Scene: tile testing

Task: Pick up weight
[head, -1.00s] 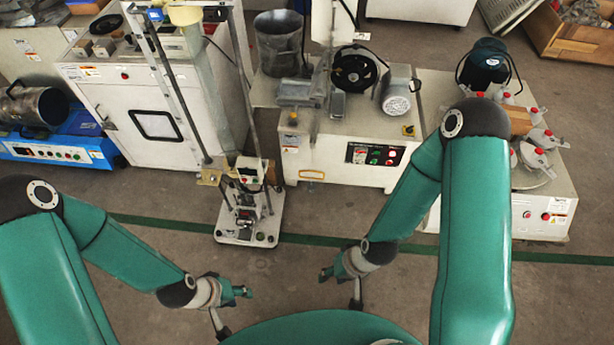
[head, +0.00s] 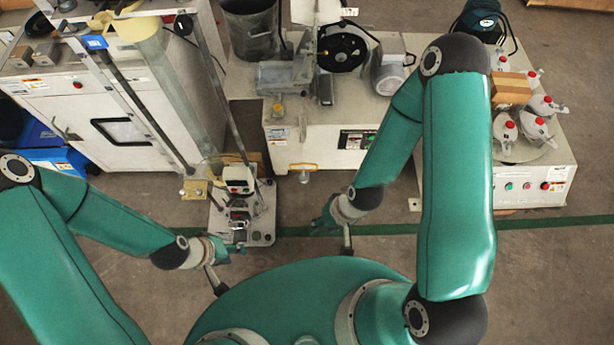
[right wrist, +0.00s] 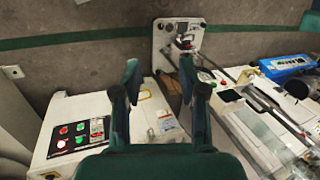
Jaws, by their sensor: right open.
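No piece can be told for certain as the weight. A small test stand (head: 262,226) with a pale base plate and tall posts stands on the floor just ahead of my grippers; it also shows at the top of the right wrist view (right wrist: 160,45). Small metal parts sit on its plate, too small to name. My left gripper (head: 226,266) is at the stand's near left, its fingers apart and empty. My right gripper (head: 332,236) is right of the stand, open and empty; its two fingers also show apart in the right wrist view (right wrist: 160,82).
A white cabinet machine (head: 75,105) with small blocks (head: 34,55) on top stands at left. A white machine with a black wheel (head: 300,150) is behind the stand. At right, a low machine (head: 530,185) carries red-capped flasks (head: 537,128). Floor is free at lower right.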

